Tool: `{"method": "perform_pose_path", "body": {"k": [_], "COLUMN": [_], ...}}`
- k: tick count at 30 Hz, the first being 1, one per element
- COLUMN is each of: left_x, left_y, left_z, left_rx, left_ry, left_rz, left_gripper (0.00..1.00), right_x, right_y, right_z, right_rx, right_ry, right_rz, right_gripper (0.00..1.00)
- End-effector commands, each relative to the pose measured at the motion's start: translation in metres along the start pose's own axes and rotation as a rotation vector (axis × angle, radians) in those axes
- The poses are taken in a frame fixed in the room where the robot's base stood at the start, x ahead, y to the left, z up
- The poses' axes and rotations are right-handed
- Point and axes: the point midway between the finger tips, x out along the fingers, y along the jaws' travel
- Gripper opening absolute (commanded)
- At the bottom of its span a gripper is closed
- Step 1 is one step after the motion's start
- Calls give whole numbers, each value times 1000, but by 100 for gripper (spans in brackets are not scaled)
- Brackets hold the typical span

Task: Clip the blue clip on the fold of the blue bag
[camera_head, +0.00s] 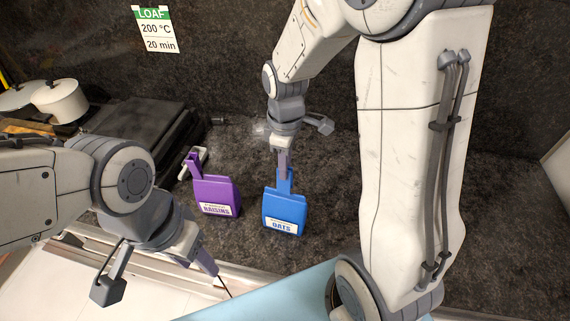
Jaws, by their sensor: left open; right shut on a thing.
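The blue bag (283,212), labelled OATS, stands upright on the dark counter. A narrow blue piece, which looks like the blue clip (284,182), rises from the bag's top edge. My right gripper (283,162) is above the bag and shut on this blue piece. The clip appears to meet the fold; I cannot tell whether its jaws are around it. My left gripper (208,265) is open and empty at the counter's front edge, left of and in front of the blue bag.
A purple bag (216,195) labelled RAISINS stands just left of the blue bag, with a narrow purple piece upright at its top. A stove (130,125) and white pots (62,100) are at the left. The counter right of the blue bag is partly hidden by my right arm.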

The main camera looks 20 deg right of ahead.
Motion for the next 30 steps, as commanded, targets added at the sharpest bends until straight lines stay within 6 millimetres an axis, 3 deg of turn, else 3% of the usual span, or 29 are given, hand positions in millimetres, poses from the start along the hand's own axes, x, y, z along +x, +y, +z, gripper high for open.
{"method": "perform_pose_path", "body": {"k": [30], "left_x": [11], "left_y": [-1], "left_z": [1], "left_rx": [0], "left_ry": [0], "left_rz": [0], "left_gripper": [50], "right_x": [17], "right_y": [0], "right_z": [0], "right_rx": [0], "right_ry": [-1], "right_rz": [-1], "right_gripper": [0]}}
